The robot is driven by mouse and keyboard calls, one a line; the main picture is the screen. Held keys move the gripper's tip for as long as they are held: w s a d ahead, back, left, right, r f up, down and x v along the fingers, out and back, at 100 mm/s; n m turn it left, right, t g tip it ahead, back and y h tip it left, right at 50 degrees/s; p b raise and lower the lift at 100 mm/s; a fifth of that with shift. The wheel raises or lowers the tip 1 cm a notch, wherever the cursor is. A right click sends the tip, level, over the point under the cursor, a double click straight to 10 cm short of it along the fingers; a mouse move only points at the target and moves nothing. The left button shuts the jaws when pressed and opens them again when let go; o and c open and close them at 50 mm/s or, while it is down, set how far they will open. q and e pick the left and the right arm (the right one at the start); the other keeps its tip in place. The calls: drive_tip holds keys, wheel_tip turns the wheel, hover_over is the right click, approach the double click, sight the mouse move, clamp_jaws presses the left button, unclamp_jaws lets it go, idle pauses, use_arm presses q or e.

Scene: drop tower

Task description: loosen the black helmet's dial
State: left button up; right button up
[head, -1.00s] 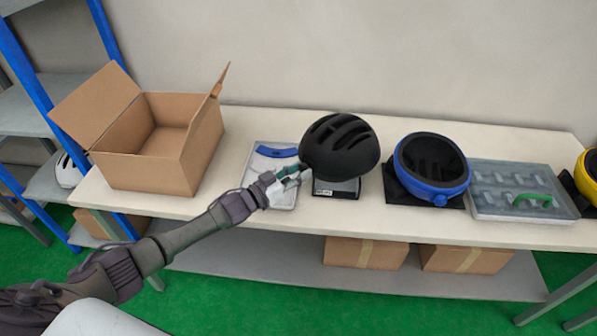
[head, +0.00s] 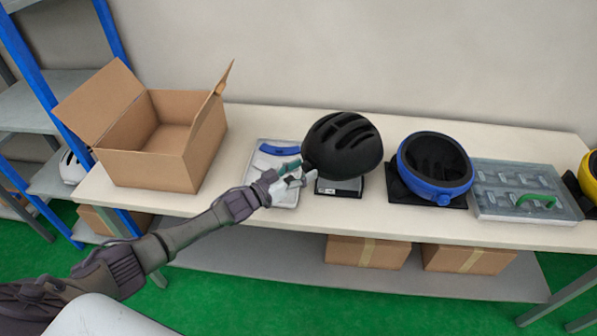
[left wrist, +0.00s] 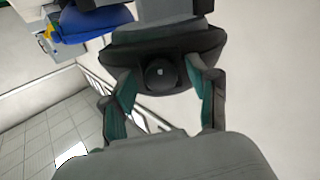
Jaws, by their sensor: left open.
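The black helmet (head: 343,146) sits upright on a small stand (head: 339,187) on the bench, in the middle of the head view. My left gripper (head: 302,173) is at the helmet's lower left edge. In the left wrist view the round black dial (left wrist: 161,74) sits on the helmet's rear band (left wrist: 190,50). My left gripper's two fingers (left wrist: 161,98) are open, one on each side of the dial, with a gap on both sides. The dial is hidden in the head view. My right gripper is not in view.
A blue helmet (head: 466,188) lies upside down on a black stand to the right. Beyond it are a grey case (head: 486,213) with a green handle and a yellow helmet (head: 586,178). A light tray (head: 286,198) lies left of the black helmet, near an open cardboard box (head: 150,170).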

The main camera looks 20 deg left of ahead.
use_arm(q)
drive_tip(key=v, duration=1.2)
drive_tip(key=shift+d, duration=0.15)
